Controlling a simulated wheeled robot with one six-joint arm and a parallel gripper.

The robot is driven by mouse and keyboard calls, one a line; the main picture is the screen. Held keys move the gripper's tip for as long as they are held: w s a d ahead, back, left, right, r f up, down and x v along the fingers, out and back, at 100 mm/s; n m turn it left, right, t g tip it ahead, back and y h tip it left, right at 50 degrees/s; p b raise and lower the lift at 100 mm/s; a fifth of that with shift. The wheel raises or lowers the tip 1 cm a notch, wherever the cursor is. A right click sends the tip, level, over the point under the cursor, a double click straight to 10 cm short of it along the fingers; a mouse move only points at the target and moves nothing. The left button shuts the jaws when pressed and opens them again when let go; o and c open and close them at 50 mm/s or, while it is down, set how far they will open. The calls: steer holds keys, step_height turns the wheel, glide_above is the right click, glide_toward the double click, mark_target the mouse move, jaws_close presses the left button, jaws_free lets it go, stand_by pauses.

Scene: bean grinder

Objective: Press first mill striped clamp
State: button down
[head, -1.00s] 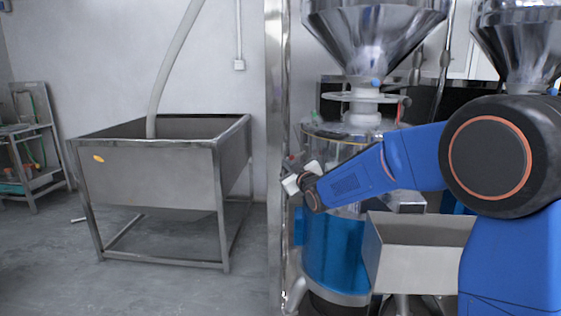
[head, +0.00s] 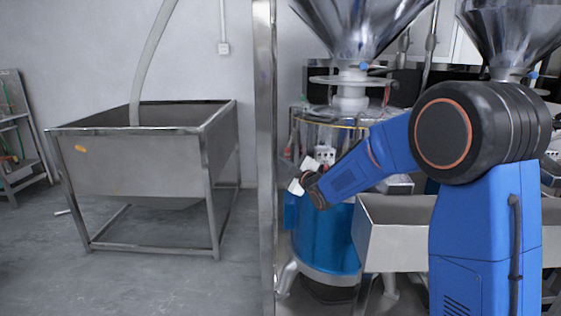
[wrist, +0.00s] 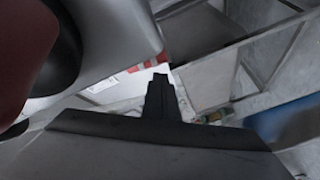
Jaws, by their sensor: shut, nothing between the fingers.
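The first mill, with a steel hopper (head: 365,22) on top and a blue lower drum (head: 326,236), stands right of centre in the head view. My gripper (head: 303,176) is in front of its left side, at the height of the band above the blue drum. In the wrist view the dark fingers of my gripper (wrist: 158,82) are together with nothing between them. A small red-and-white striped part (wrist: 150,65), which looks like the striped clamp, shows just beyond the fingertips. Whether they touch is unclear. In the head view I cannot make out the clamp.
A steel post (head: 264,150) stands close left of the mill. A steel trough (head: 392,232) juts out below my forearm. A second hopper (head: 510,35) is at the right. A large steel tank (head: 135,165) stands left, with open floor (head: 150,285) in front.

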steer(key=shift+w+d+f+n, duration=0.2)
steer(key=shift+d+n, duration=0.1)
steer(key=shift+n, duration=0.5)
steer(key=shift+w+d+f+n, duration=0.15)
steer(key=shift+d+n, duration=0.1)
steer(key=shift+n, duration=0.55)
steer(key=shift+s, duration=0.1)
